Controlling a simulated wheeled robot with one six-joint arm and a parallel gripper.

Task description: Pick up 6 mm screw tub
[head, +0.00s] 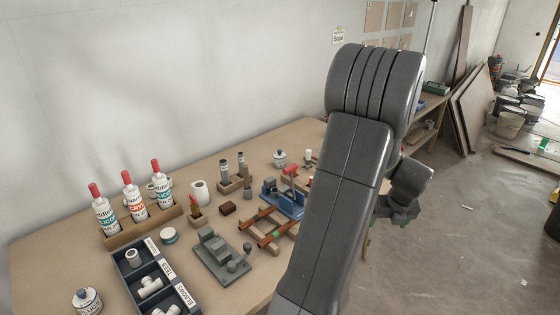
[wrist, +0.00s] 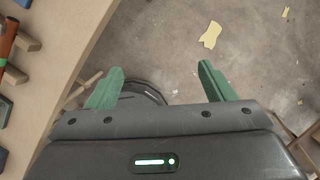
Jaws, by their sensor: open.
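My arm hides the right part of the bench in the head view.
Bottles with red caps (head: 133,195) stand in a wooden rack. A dark divided tray (head: 120,262) holds white pipe fittings. A grey-green vise-like tool (head: 222,256), a blue tool (head: 282,200) and wooden bars (head: 268,232) crowd the bench. A yellow scrap (wrist: 211,35) lies on the floor.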

